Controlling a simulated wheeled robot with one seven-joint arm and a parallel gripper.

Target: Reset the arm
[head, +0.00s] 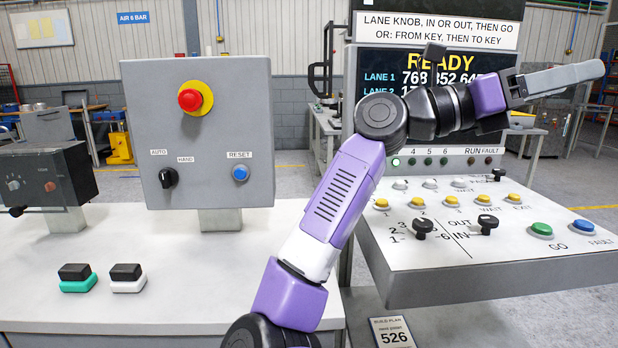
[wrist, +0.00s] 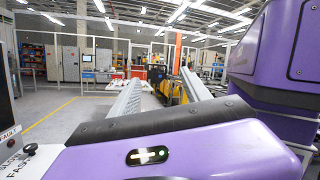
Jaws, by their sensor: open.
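My arm rises from the bottom middle of the head view and bends to the right at its upper joint. My gripper (head: 598,72) is held high at the upper right, above the sloped control panel (head: 445,262), pointing right. In the wrist view my gripper (wrist: 160,79) shows two grey fingers apart with nothing between them. The grey box on the left bench carries a blue RESET button (head: 240,173), a red emergency button (head: 190,99) and an AUTO/HAND selector (head: 168,177). My gripper is well away from this box.
The display (head: 430,62) reads READY, partly hidden by my arm. The panel has yellow buttons, black knobs (head: 487,224), and a green GO button (head: 541,230). A dark control box (head: 45,183) and two small black-topped blocks (head: 126,278) stand on the left bench.

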